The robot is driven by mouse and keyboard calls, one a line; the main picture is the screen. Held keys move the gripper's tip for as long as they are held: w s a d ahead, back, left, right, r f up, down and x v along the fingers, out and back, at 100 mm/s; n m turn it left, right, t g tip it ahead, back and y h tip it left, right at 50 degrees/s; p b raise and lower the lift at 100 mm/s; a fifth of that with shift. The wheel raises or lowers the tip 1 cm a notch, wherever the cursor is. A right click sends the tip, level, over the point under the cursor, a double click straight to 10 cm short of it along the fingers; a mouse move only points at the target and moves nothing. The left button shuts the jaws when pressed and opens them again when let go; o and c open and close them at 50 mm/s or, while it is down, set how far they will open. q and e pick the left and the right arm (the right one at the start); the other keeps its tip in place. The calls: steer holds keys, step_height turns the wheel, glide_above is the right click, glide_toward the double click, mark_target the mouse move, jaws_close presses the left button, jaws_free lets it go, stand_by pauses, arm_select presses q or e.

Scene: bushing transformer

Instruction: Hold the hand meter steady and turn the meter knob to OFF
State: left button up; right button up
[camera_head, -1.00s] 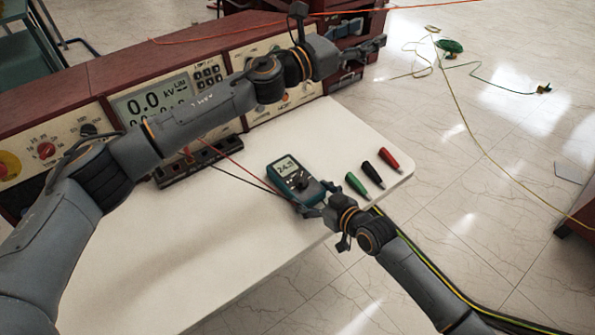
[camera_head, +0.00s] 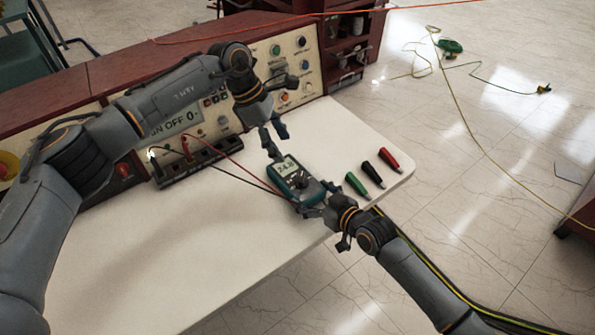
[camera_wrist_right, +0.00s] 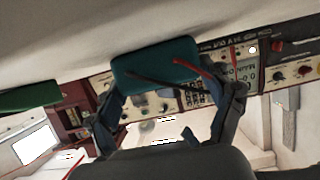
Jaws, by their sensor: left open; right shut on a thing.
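The hand meter (camera_head: 318,192) is a teal-edged dark device with a lit display, lying face up near the table's front right edge. Its dark knob (camera_head: 301,182) sits below the display; its setting is too small to read. My right gripper (camera_head: 315,208) is shut on the meter's near end. In the right wrist view the meter's teal end (camera_wrist_right: 155,68) lies between the fingers of my right gripper (camera_wrist_right: 160,105). My left gripper (camera_head: 277,143) is open and empty, pointing down just beyond the meter's display end, apart from the knob.
Green (camera_head: 355,183), black (camera_head: 373,174) and red (camera_head: 390,161) probes lie right of the meter. Red and black leads run from the meter to a dark terminal strip (camera_head: 190,168). The control console (camera_head: 310,65) stands behind. The table's (camera_head: 180,255) front left is clear.

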mark_target(300, 176)
arm_select(q)
steer(key=x, duration=1.1)
steer(key=shift+d, duration=0.1)
arm_select(e)
steer(key=shift+f, duration=0.15)
arm_select(q)
steer(key=c, duration=1.2)
steer(key=shift+o, duration=0.2)
